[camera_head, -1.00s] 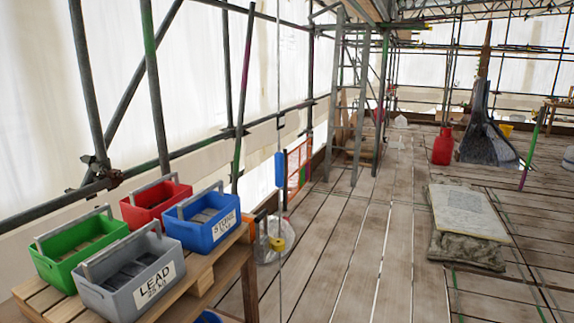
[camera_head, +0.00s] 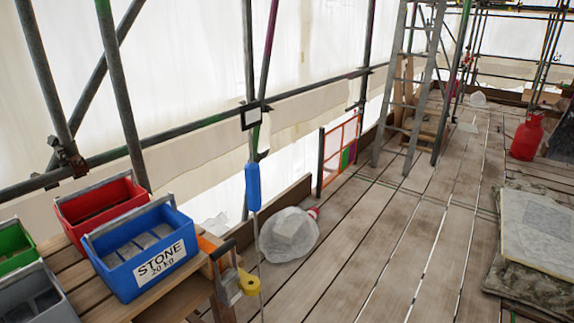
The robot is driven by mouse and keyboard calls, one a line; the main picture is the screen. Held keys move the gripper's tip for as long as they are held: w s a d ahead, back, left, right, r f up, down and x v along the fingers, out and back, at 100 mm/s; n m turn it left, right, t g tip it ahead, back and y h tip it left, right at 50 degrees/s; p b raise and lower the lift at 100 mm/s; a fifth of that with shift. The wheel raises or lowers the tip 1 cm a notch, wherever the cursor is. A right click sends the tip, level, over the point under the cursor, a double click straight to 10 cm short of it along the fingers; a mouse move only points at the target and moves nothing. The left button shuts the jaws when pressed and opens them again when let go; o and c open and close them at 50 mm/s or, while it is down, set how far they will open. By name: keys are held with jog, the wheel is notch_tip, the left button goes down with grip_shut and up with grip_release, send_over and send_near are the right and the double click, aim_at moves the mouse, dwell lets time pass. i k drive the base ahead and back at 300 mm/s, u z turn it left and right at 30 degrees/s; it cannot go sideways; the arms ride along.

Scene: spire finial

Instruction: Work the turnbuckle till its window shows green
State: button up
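No turnbuckle with a readable window can be made out. A blue cylinder (camera_head: 252,187) sits on a thin upright line by the left scaffold rail; I cannot tell whether it is the turnbuckle. A small dark-framed pale plate (camera_head: 250,116) is on the rail above it. Below, an orange and black clamp-like tool (camera_head: 217,252) is at the pallet's edge, with a yellow round part (camera_head: 247,285) beside the line. No green window shows. My gripper is not in view.
Blue STONE (camera_head: 150,251), red (camera_head: 97,208), green (camera_head: 14,246) and grey (camera_head: 28,293) boxes stand on a wooden pallet (camera_head: 88,262). A filled clear bag (camera_head: 289,235) lies on the deck. A ladder (camera_head: 411,90) stands beyond. The plank deck (camera_head: 400,240) is clear in the middle.

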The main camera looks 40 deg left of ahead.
aim_at(252, 171)
jog(key=i, duration=1.25)
jog(key=u, duration=3.6)
